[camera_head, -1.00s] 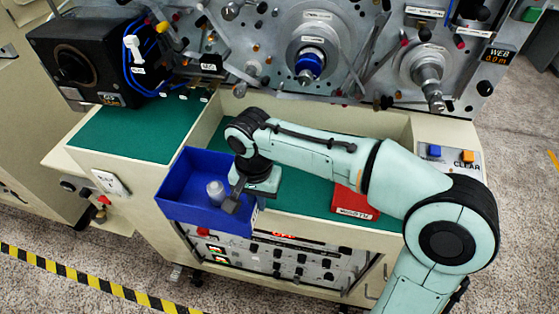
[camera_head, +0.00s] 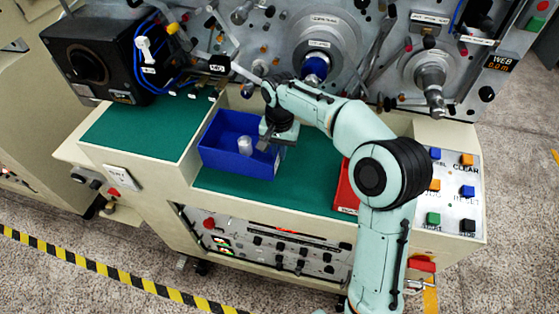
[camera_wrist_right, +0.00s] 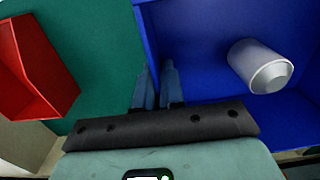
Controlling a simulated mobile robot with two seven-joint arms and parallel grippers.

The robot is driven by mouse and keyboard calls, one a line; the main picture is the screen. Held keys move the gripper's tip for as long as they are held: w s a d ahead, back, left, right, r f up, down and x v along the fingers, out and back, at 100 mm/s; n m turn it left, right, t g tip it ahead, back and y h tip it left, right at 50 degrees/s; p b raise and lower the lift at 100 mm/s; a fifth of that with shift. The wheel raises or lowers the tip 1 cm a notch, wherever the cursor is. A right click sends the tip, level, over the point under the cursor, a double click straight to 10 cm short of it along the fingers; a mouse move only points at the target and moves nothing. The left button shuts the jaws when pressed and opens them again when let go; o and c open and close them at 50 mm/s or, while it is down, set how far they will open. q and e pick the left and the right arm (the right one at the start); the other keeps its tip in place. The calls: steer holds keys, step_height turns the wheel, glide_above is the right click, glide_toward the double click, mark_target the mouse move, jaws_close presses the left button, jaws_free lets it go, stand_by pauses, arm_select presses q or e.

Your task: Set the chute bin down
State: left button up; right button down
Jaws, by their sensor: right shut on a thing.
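The chute bin is the blue open bin (camera_head: 232,165) in the head view, over the left end of the recessed green work surface; I cannot tell whether its base touches. It looks about level. A pale grey cylinder (camera_head: 245,146) is inside it and also shows in the right wrist view (camera_wrist_right: 260,66). My right gripper (camera_head: 266,140) is shut on the bin's right side wall. In the right wrist view its fingers (camera_wrist_right: 157,88) straddle that blue wall (camera_wrist_right: 149,30). My left gripper is not in view.
A red bin (camera_head: 345,192) stands on the green surface (camera_head: 300,190) to the right, partly hidden by my arm; it also shows in the wrist view (camera_wrist_right: 38,65). The raised green ledge (camera_head: 140,130) at left is clear. A button panel (camera_head: 455,195) is at right, spindles behind.

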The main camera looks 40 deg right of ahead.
steer(key=shift+s+f, duration=0.15)
steer(key=shift+f, duration=0.3)
step_height(320, 180, down, 4)
steer(key=shift+d+f, duration=0.15)
steer(key=shift+w, duration=0.25)
steer(key=shift+f, duration=0.15)
steer(key=c, duration=1.2)
jaws_free()
steer(key=shift+c, duration=0.2)
